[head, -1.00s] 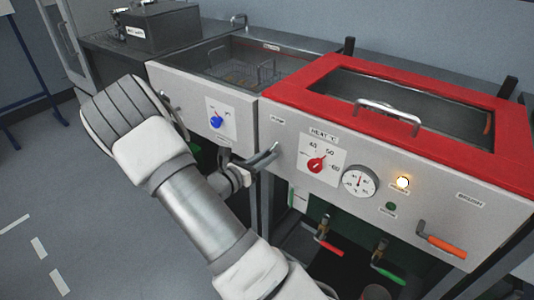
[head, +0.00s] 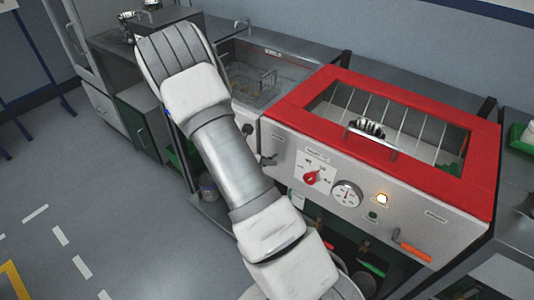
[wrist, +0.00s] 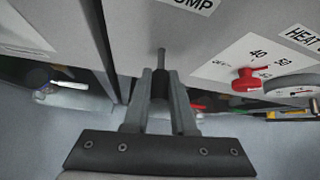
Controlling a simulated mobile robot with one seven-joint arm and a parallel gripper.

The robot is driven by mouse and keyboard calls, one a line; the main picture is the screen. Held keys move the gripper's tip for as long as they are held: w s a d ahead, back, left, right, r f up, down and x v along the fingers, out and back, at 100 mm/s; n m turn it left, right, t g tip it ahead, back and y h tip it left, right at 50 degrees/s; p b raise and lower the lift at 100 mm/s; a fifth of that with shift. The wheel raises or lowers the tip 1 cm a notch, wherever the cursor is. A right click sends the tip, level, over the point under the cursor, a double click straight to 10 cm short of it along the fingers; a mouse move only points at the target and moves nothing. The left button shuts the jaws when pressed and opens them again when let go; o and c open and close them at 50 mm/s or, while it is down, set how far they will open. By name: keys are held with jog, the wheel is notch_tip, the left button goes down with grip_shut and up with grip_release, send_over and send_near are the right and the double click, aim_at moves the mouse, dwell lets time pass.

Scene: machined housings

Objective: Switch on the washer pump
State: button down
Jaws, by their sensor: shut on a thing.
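In the wrist view, the pump label (wrist: 196,3) sits above a thin metal pump switch lever (wrist: 161,58). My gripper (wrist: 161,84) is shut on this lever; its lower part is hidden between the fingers. The red heat knob (wrist: 246,80) is to the right. In the head view, my gripper (head: 268,160) is at the panel's left end, partly hidden by my arm.
A basin with a wire basket (head: 262,90) stands left of the washer. The floor at left is clear.

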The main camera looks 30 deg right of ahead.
jog(key=shift+d+r+g+y+p, duration=0.15)
jog(key=shift+r+y+p, duration=0.45)
jog(key=shift+p, duration=1.4)
jog(key=shift+d+r+g+y+p, duration=0.1)
jog(key=shift+r+g+y+p, duration=0.45)
jog(key=shift+p, duration=1.4)
jog(key=shift+f+y+p, duration=0.1)
jog(key=shift+y+p, duration=0.45)
jog(key=shift+p, duration=1.3)
jog(key=shift+w+f+y+p, duration=0.1)
jog(key=shift+y+p, duration=0.3)
jog(key=shift+p, duration=0.25)
jog(key=c, duration=0.7)
grip_release()
jog(key=shift+d, duration=0.1)
jog(key=shift+c, duration=0.2)
jog(key=v, duration=1.7)
jog(key=shift+r+p, duration=0.2)
jog(key=shift+p, duration=0.25)
